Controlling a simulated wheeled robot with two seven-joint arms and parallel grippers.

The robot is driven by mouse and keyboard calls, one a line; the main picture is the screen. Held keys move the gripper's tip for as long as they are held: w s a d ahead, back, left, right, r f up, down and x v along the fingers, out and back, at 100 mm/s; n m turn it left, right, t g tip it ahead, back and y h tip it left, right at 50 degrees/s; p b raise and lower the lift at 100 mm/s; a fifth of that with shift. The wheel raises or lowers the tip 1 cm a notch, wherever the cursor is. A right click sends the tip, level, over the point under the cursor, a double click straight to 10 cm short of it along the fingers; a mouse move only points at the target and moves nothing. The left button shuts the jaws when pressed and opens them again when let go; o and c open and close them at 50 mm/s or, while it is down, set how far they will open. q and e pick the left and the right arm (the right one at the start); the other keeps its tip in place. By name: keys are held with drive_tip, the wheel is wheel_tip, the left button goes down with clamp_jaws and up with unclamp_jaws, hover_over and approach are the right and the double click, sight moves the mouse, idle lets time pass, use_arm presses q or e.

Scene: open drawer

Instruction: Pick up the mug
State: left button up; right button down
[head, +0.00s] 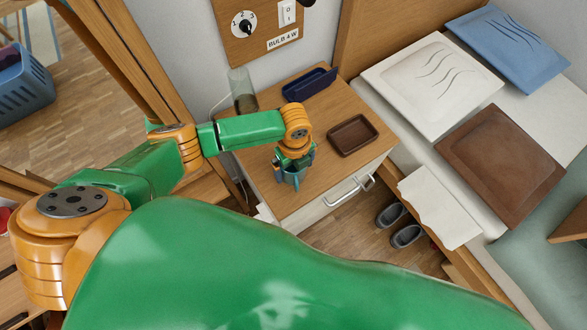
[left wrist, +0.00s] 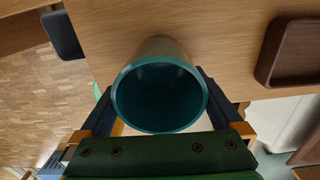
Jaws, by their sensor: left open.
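The teal mug (head: 290,178) stands upright near the front left of the wooden cabinet top, partly hidden by my left gripper (head: 293,160). In the left wrist view the mug (left wrist: 160,92) shows its round rim and dark inside, close to the camera. My left gripper is open, with one dark finger on each side of the mug. Whether the fingers touch its wall I cannot tell. My right gripper is in neither view.
A brown tray (head: 353,135) lies right of the mug on the cabinet top (head: 322,173). A dark blue holder (head: 309,85) and a glass (head: 242,90) stand at the back. The white drawer handle (head: 349,190) sticks out in front. A bed with cushions is at the right.

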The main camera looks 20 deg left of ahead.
use_arm(q)
drive_tip(key=c, duration=1.4)
